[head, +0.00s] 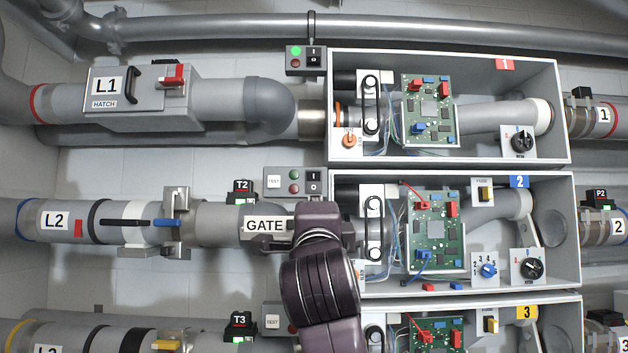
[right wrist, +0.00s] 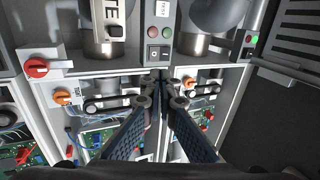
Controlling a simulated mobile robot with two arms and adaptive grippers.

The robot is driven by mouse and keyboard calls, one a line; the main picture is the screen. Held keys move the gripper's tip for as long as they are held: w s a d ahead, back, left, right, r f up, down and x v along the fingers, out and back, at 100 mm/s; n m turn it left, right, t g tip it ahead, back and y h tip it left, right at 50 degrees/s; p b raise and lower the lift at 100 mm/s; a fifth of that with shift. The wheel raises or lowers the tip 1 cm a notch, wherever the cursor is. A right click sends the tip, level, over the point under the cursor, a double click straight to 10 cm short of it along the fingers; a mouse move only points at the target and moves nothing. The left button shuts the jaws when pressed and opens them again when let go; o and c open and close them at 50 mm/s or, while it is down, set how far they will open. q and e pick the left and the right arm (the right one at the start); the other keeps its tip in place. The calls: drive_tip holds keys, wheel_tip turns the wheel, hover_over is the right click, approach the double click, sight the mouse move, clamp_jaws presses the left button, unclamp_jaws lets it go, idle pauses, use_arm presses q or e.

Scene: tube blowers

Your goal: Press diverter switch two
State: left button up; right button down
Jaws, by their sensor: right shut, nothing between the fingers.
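A small grey panel (head: 290,178) on the wall beside box two holds a TEST button, two lamps and a black rocker switch (head: 313,183). I take this as the switch of line two. The rocker also shows in the right wrist view (right wrist: 158,52), below a red and a green lamp. My right gripper (right wrist: 163,86) is shut and empty; its fingertips point towards the rocker with a small gap apparent in the picture. In the head view my right gripper (head: 317,222) is just below the panel, in front of the pipe by the GATE label; its fingertips are hidden there. My left gripper is not in view.
Open box two (head: 575,240) stands right of the panel, with a circuit board (head: 434,225) and knobs. Box one (head: 450,55) is above, with its own panel (head: 306,60) and lit green lamp. The GATE label (head: 265,226) and pipe L2 are close on the left.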

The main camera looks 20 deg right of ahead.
drive_tip(key=shift+s+r, duration=0.25)
drive_tip(key=shift+r, duration=0.25)
drive_tip(key=shift+w, duration=0.1)
drive_tip(key=p, duration=0.9)
approach(315, 176)
drive_tip(key=x, duration=0.5)
drive_tip(key=shift+r, duration=0.25)
drive_tip(key=shift+w+d+r+p, duration=0.15)
drive_tip(key=shift+w+r+p, duration=0.05)
drive_tip(key=shift+w+p, duration=0.4)
drive_tip(key=shift+w+d, duration=0.1)
drive_tip(key=shift+w, duration=0.25)
drive_tip(key=shift+f, duration=0.1)
